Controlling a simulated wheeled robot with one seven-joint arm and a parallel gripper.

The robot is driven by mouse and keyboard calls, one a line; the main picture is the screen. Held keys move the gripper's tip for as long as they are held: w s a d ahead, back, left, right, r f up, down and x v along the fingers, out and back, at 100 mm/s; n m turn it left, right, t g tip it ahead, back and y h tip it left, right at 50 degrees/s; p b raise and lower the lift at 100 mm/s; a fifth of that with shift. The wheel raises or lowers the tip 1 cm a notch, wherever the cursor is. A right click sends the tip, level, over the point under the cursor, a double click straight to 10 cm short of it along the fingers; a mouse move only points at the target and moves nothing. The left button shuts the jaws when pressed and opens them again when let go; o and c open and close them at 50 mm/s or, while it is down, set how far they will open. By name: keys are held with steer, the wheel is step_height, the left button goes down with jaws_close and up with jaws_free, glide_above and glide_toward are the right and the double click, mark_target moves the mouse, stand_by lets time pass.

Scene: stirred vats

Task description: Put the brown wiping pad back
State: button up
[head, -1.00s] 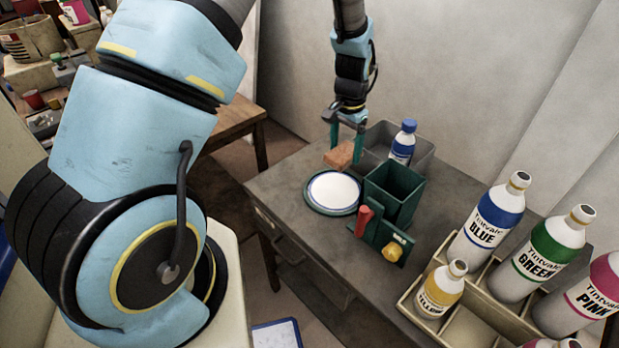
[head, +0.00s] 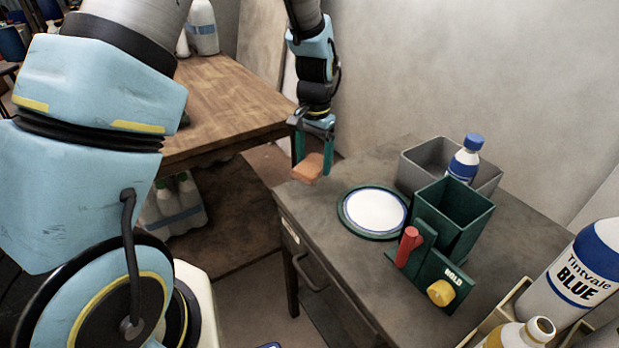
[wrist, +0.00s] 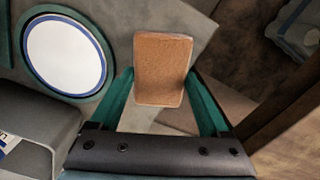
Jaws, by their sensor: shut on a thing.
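The brown wiping pad (head: 308,167) is held between the two green fingers of my gripper (head: 312,160), over the far left corner of the grey table. In the wrist view the pad (wrist: 162,68) sits between the fingertips of my gripper (wrist: 160,95), its broad brown face toward the camera. The pad looks raised above the table. A round white plate-like disc with a blue ring and green rim (head: 374,212) lies on the table to the right of the pad; it also shows in the wrist view (wrist: 64,54).
A grey bin (head: 420,160) holding a blue-capped bottle (head: 465,158) stands behind a green open box (head: 453,215). A red handle (head: 408,246) and yellow knob (head: 440,292) are at the box's front. A wooden table (head: 225,90) stands at the left, with a floor gap between.

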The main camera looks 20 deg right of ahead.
mark_target(314, 188)
steer(key=shift+f, duration=2.5)
steer(key=shift+f, duration=0.1)
steer(key=shift+f, duration=0.1)
steer(key=o, duration=1.4)
steer(key=shift+o, duration=0.2)
step_height(314, 188, up, 12)
steer(key=shift+d+r+b, duration=0.15)
steer(key=shift+r+b, duration=0.1)
steer(key=shift+b, duration=0.3)
